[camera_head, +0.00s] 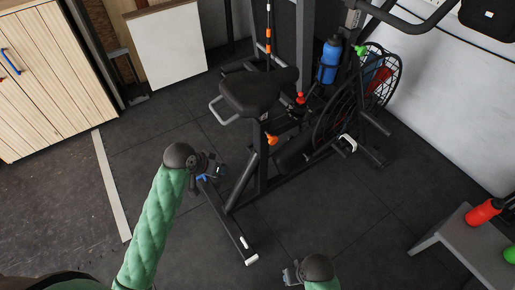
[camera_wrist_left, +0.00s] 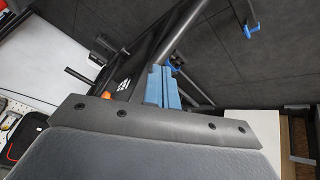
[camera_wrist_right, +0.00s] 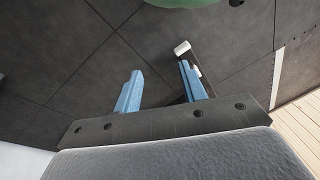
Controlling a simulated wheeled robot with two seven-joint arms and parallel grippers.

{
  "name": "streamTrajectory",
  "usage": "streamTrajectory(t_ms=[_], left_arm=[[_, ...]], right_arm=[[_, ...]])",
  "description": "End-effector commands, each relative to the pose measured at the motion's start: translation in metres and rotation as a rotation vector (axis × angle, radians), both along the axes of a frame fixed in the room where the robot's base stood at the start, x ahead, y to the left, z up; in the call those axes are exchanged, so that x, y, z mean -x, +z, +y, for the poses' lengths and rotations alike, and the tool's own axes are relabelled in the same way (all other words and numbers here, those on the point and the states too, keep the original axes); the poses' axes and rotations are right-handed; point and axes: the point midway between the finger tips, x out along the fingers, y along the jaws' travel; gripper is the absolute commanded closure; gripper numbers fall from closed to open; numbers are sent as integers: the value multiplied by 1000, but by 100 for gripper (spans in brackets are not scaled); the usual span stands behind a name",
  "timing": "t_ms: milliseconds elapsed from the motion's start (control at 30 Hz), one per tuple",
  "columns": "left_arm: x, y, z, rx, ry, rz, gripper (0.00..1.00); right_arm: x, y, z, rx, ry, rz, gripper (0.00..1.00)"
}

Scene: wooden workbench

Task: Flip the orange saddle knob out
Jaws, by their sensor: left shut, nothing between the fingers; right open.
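The orange saddle knob (camera_head: 272,139) sits on the bike's seat post, below the black saddle (camera_head: 259,91), in the head view. My left gripper (camera_head: 218,172) is left of the knob and a little lower in the picture, apart from it. Its blue fingers are shut with nothing between them, as the left wrist view (camera_wrist_left: 162,87) also shows. My right gripper (camera_head: 291,274) is low in the head view, well away from the knob. Its blue fingers stand apart and empty in the right wrist view (camera_wrist_right: 162,90).
The exercise bike's caged fan wheel (camera_head: 384,85) and a blue bottle (camera_head: 329,60) are right of the saddle. A grey bench (camera_head: 470,245) with bottles stands at the right edge. Wooden cabinets (camera_head: 45,75) stand at the left. Dark floor left of the bike is clear.

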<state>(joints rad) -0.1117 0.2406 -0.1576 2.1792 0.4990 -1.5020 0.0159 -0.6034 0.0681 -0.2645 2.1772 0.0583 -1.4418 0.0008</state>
Motion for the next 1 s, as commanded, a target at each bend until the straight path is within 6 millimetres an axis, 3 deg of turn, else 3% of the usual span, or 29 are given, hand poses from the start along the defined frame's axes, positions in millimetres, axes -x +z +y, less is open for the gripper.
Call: streamTrajectory(t_ms=[33,200,500,767,1000], left_arm=[[-12,-9,-1,45,-7,2,100],[-40,-18,-8,236,-17,28,100],[-65,-20,-17,622,42,120,100],[-83,-8,-20,988,160,213,100],[-98,17,-18,1201,253,244,100]], right_arm=[[1,-22,4,-5,2,-5,58],[1,-71,15,-30,-2,-46,58],[-2,-129,32,-82,-21,-160,58],[-13,-156,42,-134,-56,-312,58],[-38,-146,46,-181,-91,-473,58]])
